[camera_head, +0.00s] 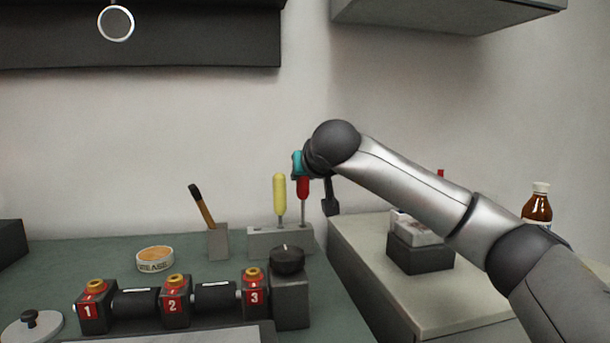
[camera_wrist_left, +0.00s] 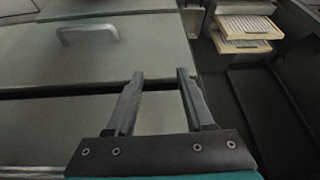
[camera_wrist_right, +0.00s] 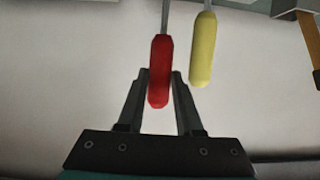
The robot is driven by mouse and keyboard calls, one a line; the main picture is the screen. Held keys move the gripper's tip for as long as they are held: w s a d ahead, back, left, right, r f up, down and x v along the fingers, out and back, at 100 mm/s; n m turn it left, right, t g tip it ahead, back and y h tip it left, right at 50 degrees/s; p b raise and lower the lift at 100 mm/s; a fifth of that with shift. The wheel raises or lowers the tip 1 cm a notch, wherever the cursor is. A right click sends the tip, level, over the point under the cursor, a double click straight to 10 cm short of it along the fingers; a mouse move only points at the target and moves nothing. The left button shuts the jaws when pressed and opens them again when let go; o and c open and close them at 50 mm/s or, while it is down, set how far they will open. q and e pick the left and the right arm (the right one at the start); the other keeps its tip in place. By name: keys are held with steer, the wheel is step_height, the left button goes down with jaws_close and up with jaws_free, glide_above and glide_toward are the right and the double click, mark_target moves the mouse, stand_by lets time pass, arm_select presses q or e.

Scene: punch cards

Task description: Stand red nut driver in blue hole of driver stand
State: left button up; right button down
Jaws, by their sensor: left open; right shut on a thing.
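The red nut driver (camera_head: 303,188) is upright, handle up, over the right part of the grey driver stand (camera_head: 265,245). Its shaft tip is near the stand's top; I cannot tell whether it is in a hole. A yellow-handled driver (camera_head: 280,195) stands upright to its left. My right gripper (camera_wrist_right: 160,76) is shut on the red handle (camera_wrist_right: 160,58); in the head view my wrist partly covers the handle's top. The blue hole cannot be made out. My left gripper (camera_wrist_left: 160,74) is open and empty, over grey drawer fronts, out of the head view.
A holder with a wooden-handled brush (camera_head: 205,208) stands left of the stand. A dark round knob (camera_head: 287,260) on a grey block is close in front. A grease tin (camera_head: 155,259) and numbered blocks (camera_head: 172,300) lie left. A side counter (camera_head: 375,285) is at right.

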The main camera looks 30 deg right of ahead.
mark_target(303, 190)
steer(key=shift+f, duration=0.2)
steer(key=shift+f+b, duration=0.45)
steer(key=shift+f, duration=0.5)
steer(key=shift+f, duration=0.35)
steer(key=shift+c, duration=0.2)
jaws_free()
stand_by(0.6)
steer(key=shift+a, duration=0.15)
